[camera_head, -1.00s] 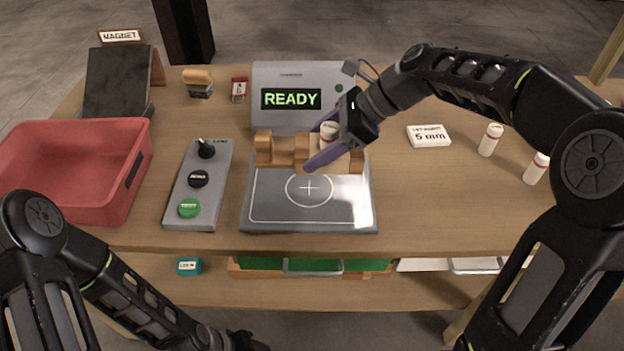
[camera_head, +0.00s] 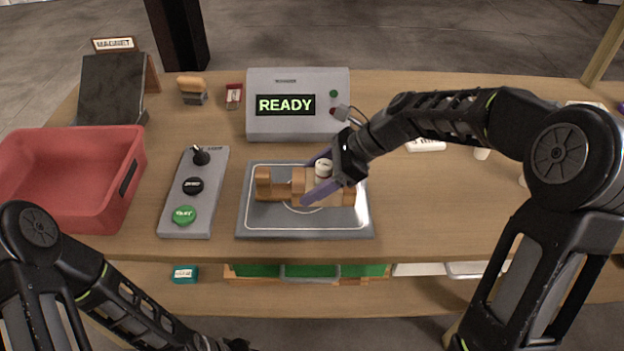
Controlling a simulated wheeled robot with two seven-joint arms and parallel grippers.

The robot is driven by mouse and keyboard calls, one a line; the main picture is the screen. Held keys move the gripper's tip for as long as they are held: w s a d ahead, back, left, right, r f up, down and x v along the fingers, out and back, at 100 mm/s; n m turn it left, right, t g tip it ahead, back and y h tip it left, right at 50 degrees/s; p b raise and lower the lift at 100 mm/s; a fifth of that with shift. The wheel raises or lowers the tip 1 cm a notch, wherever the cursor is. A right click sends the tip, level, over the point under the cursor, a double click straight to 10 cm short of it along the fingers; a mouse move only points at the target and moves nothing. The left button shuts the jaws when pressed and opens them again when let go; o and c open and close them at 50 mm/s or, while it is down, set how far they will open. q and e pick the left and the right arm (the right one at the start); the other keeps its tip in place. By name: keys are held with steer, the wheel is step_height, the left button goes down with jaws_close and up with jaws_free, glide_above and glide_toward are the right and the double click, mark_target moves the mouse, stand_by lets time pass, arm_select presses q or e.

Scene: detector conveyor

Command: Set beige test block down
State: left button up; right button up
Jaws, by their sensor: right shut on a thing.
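The beige test block (camera_head: 313,187) is a pale piece among orange-brown wooden parts (camera_head: 282,187), with a white-capped cylinder (camera_head: 324,168) on top. My right gripper (camera_head: 318,182) is shut on it, its purple fingers to either side. The block is over the grey plate (camera_head: 258,222) with white outline markings, and covers most of the plate's circle. I cannot tell whether its underside touches the plate. My left arm comes in at the lower left; its gripper end (camera_head: 225,345) is cut off by the bottom edge, and its fingers do not show.
Behind the plate stands a grey unit with a READY screen (camera_head: 286,104). Left of the plate are a control panel (camera_head: 207,165) with a lever and buttons, and a red bin (camera_head: 70,215). A white label block (camera_head: 425,145) lies right.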

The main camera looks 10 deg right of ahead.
steer(key=o, duration=1.6)
steer(key=shift+o, duration=0.2)
steer(key=shift+r, duration=0.15)
steer(key=v, duration=1.2)
